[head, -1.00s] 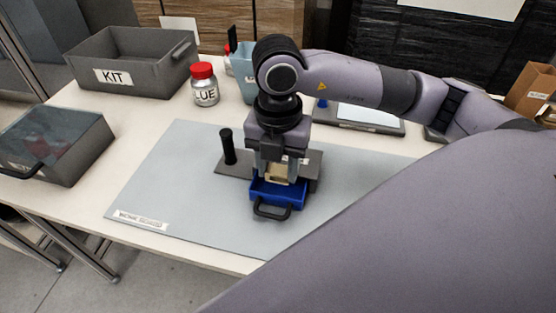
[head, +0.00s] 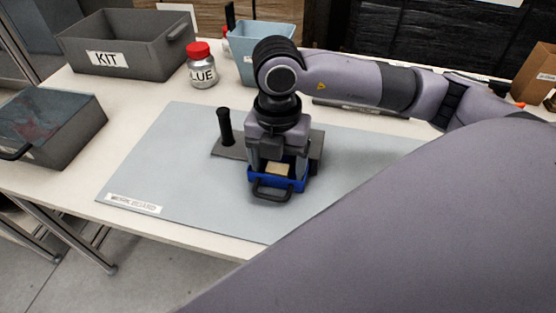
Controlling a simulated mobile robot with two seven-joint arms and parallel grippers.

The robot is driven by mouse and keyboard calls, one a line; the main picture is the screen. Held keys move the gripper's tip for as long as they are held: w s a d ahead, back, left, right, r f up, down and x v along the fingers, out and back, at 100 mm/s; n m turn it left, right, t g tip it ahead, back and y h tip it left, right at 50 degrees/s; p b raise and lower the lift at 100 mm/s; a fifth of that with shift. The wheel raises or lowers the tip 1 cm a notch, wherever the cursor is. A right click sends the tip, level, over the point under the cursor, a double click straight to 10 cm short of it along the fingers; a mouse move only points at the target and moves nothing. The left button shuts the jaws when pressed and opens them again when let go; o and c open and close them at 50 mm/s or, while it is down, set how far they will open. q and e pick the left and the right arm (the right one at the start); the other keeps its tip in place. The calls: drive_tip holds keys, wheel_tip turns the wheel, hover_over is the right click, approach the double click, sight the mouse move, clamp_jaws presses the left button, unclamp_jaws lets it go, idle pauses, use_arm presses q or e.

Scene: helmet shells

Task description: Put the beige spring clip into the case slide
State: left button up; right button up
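The case slide (head: 262,185) is a blue open tray with a dark loop handle at its front, on a grey base plate on the work board. The beige spring clip (head: 278,168) shows as a small pale block low inside the tray area; whether it touches the tray floor is hard to tell. My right gripper (head: 277,172) points down over the slide. Its fingers stand apart on either side of the clip, with dark gaps beside it, so it looks open. The gripper body hides the back of the slide. My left gripper is not in view.
A black upright post (head: 225,127) stands on the plate just left of my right gripper. A glue bottle (head: 201,66), a KIT bin (head: 128,58) and a light blue bin (head: 262,45) stand behind. The work board (head: 165,165) is otherwise clear.

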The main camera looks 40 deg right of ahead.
drive_tip(key=shift+r, duration=0.1)
wheel_tip(320, 180, up, 7)
drive_tip(key=shift+p, duration=0.3)
idle(0.4)
